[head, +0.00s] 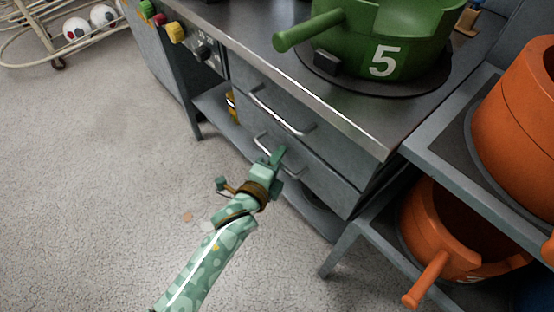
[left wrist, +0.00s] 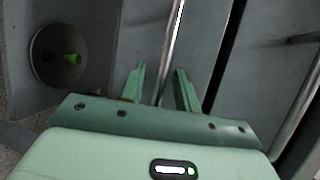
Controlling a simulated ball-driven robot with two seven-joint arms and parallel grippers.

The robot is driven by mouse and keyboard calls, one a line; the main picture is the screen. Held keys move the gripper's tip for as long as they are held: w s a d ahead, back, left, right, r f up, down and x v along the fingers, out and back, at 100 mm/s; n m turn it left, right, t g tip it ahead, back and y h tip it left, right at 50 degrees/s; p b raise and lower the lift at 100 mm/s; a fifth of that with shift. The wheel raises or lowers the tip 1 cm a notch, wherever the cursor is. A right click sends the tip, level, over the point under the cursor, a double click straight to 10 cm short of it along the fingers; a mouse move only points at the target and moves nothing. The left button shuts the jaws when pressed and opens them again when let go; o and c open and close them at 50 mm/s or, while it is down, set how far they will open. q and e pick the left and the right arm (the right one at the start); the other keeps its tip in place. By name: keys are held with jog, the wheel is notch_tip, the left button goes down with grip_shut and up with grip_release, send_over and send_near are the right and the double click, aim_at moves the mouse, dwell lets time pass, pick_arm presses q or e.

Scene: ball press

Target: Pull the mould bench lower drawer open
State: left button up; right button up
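The mould bench (head: 370,135) has two grey drawers, one above the other. The lower drawer (head: 325,187) looks shut, with its front about in line with the upper one. Its metal bar handle (head: 262,143) is partly hidden by my left gripper (head: 277,157). In the left wrist view, my left gripper (left wrist: 160,88) is open, its two green fingers apart on either side of the lower handle bar (left wrist: 172,48). The bar runs into the gap between them; I cannot tell whether a finger touches it. My right gripper is not in view.
The upper drawer handle (head: 280,112) is just above. A green mould marked 5 (head: 340,40) stands on the bench top. A side rack with orange moulds (head: 455,240) is close on the right. A ball cart (head: 60,45) stands far left.

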pick_arm(q)
jog(key=shift+c, duration=0.3)
grip_shut()
jog(key=s+a+p, duration=1)
jog(key=s+a, duration=1.7)
jog(key=shift+s+a, duration=0.15)
jog(key=shift+a, duration=0.05)
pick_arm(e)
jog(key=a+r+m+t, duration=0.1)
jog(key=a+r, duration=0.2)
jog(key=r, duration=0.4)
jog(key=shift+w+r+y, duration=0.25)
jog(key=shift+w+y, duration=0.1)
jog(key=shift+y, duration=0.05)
